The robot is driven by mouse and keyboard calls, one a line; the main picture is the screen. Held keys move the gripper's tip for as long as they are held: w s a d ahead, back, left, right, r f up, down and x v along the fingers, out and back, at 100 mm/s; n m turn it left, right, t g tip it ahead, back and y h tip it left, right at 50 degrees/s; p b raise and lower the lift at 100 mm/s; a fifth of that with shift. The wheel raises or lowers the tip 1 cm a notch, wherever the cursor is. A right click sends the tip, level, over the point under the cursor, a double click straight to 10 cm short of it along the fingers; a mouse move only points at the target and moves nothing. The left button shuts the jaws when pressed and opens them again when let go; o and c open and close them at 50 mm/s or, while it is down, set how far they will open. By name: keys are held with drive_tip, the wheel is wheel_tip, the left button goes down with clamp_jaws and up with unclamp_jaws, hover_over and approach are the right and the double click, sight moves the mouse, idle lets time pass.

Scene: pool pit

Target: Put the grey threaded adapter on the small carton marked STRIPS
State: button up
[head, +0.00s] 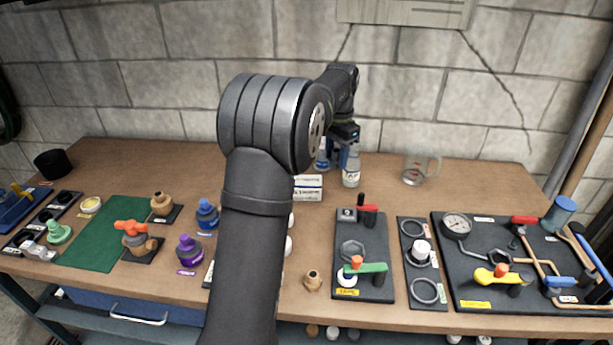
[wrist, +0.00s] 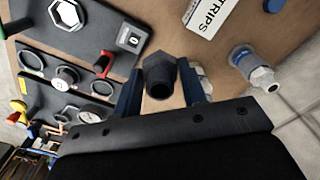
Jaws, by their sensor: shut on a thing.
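The grey threaded adapter (wrist: 158,75) is dark grey with a hex part and an open round end, held between the blue fingers of my gripper (wrist: 163,92) in the wrist view. My gripper is shut on it. In the head view my gripper (head: 342,148) is at the back of the bench, partly hidden by my arm, and I cannot make out the adapter there. The small white carton marked STRIPS (wrist: 213,13) lies on the bench, apart from the adapter in the wrist view. It also shows in the head view (head: 308,187), partly hidden behind my arm.
A clear bottle (head: 351,168) stands right of the carton, close to my gripper. A glass measuring cup (head: 415,171) is further right. A dark board with a valve (head: 363,255) lies in front. Brown wood between the bottle and the cup is bare.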

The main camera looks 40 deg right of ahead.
drive_tip(key=w+f, duration=0.2)
drive_tip(key=w, duration=0.1)
drive_tip(key=w+a+f, duration=0.1)
drive_tip(key=w+f, duration=0.1)
drive_tip(key=w, duration=0.1)
drive_tip(key=w+a+f, duration=0.1)
drive_tip(key=w+f, duration=0.1)
drive_tip(key=w, duration=0.2)
drive_tip(key=shift+a+f, duration=0.1)
drive_tip(key=shift+f, duration=2)
drive_tip(key=shift+f, duration=0.1)
drive_tip(key=o, duration=1)
drive_tip(key=shift+c, duration=0.2)
wheel_tip(320, 180, up, 12)
